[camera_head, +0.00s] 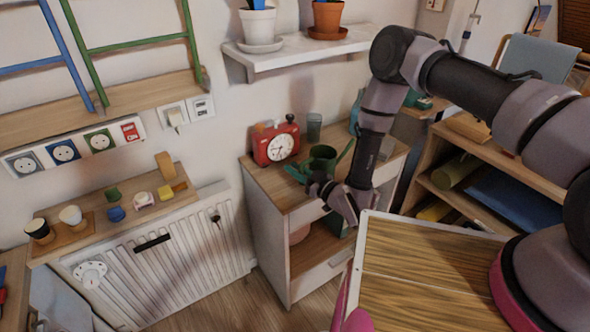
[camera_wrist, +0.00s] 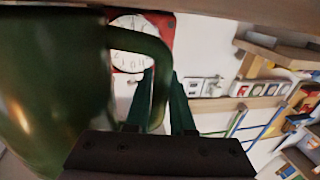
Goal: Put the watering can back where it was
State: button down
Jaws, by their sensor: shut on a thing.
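The green watering can (camera_head: 322,160) is at the top of the small wooden cabinet (camera_head: 285,195), in front of the red clock; its spout points up to the right. I cannot tell whether its base touches the cabinet top. My gripper (camera_head: 300,174) reaches it from the front right. In the wrist view the can's body (camera_wrist: 50,75) fills the left side, large and blurred. Its curved handle runs between the two dark green fingers of my gripper (camera_wrist: 164,88), which are shut on it. The can's lower part is partly hidden by my gripper in the head view.
A red clock (camera_head: 276,145) and a grey-green cup (camera_head: 314,127) stand at the back of the cabinet top. A wall shelf with potted plants (camera_head: 300,52) hangs above. A radiator (camera_head: 160,260) is left; a shelf unit (camera_head: 500,170) is right.

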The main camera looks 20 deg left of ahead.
jog(key=shift+f, duration=0.1)
jog(key=c, duration=0.8)
grip_release()
jog(key=shift+o, duration=0.2)
jog(key=v, duration=1.2)
jog(key=shift+d, duration=0.1)
